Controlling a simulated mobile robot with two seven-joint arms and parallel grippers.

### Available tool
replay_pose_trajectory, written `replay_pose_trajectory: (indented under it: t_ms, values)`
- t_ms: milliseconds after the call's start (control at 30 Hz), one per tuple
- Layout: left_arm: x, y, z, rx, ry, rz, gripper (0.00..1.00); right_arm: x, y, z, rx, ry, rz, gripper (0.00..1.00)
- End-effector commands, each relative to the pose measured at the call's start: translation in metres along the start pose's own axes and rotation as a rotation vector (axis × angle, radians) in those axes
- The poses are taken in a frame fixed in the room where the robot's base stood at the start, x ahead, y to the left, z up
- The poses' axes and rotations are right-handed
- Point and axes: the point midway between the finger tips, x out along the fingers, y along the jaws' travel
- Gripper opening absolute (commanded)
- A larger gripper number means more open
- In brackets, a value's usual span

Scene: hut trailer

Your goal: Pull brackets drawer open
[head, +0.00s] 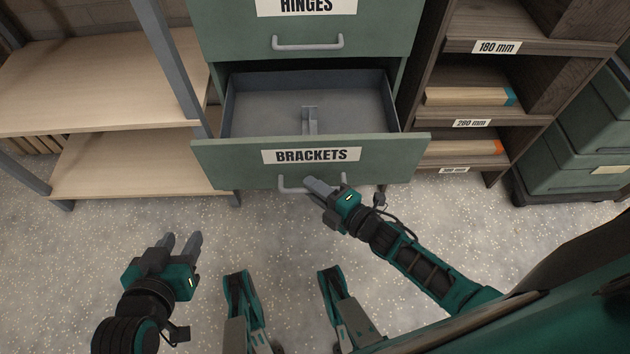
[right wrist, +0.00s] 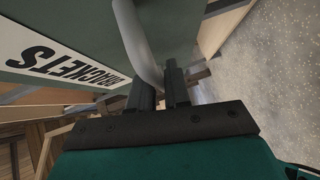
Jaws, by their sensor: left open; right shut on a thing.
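The brackets drawer (head: 228,152) is green with a white BRACKETS label (head: 310,155) and stands pulled out of its cabinet. Its grey inside shows, with a grey metal bracket (head: 310,121) lying in it. My right gripper (head: 312,186) is at the drawer's light grey bar handle (head: 290,184), its fingers shut on the bar. In the right wrist view the handle (right wrist: 138,45) runs down between the fingers (right wrist: 160,88), beside the label (right wrist: 62,62). My left gripper (head: 182,243) is open and empty, low at the left over the floor, apart from the drawer.
The closed HINGES drawer (head: 365,32) is above. A wooden shelf (head: 110,80) with grey posts stands at the left. A dark shelf unit (head: 470,85) with labelled boards and stacked green bins (head: 560,165) stand at the right. The speckled floor (head: 240,225) in front is clear.

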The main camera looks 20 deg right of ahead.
Motion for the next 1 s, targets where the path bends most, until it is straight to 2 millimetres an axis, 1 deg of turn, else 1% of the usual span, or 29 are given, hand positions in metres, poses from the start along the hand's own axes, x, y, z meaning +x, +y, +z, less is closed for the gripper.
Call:
replay_pose_trajectory:
  t_ms: [300,333,500,833,1000]
  values:
    - [0.0002,-0.0003,0.0011,0.0,-0.002,0.0,0.43,-0.0005,0.0002,0.0007,0.0,-0.002,0.001,0.0]
    - [0.0002,-0.0003,0.0011,0.0,-0.002,0.0,0.43,-0.0005,0.0002,0.0007,0.0,-0.002,0.001,0.19]
    - [0.0002,-0.0002,0.0013,0.0,-0.003,0.0,0.43,-0.0004,0.0001,0.0005,0.0,-0.001,0.001,0.35]
    - [0.0,0.0001,0.0012,0.0,-0.004,0.001,0.43,-0.0004,0.0006,0.0009,0.0,0.0,0.0,0.36]
    - [-0.0009,0.0002,-0.0002,0.0,-0.003,0.001,0.43,-0.0015,0.0032,0.0056,0.0,0.0,0.0,0.36]
